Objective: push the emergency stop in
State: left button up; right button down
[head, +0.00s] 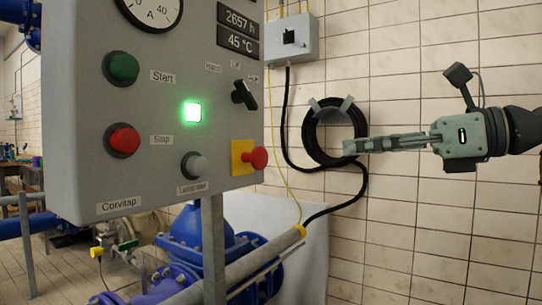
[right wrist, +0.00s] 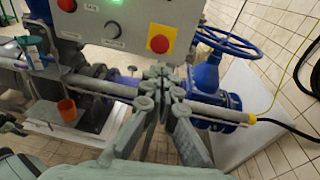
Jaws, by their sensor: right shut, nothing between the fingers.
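The emergency stop (head: 258,158) is a red mushroom button on a yellow plate at the lower right of the grey control panel (head: 90,180). It stands out from the panel face in the head view. In the right wrist view the red button (right wrist: 160,44) shows above the fingertips. My right gripper (head: 350,146) comes in from the right, its fingers shut and empty and pointing left. It is right of the button with a clear gap in the picture, and also shows in the right wrist view (right wrist: 162,84). My left gripper is in neither view.
The panel also carries a green Start button (head: 124,68), a red Stop button (head: 124,140), a lit green lamp (head: 192,111) and a black selector switch (head: 244,94). A coiled black cable (head: 312,133) hangs on the tiled wall. Blue pipes and a valve lie below the panel.

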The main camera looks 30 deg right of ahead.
jog(key=p, duration=0.4)
send_near(264, 157)
jog(key=x, duration=0.5)
jog(key=shift+w+r, duration=0.1)
jog(key=shift+w, duration=0.05)
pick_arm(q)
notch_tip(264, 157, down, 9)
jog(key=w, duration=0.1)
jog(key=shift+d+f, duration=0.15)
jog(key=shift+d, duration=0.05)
pick_arm(e)
jog(key=shift+x, duration=0.8)
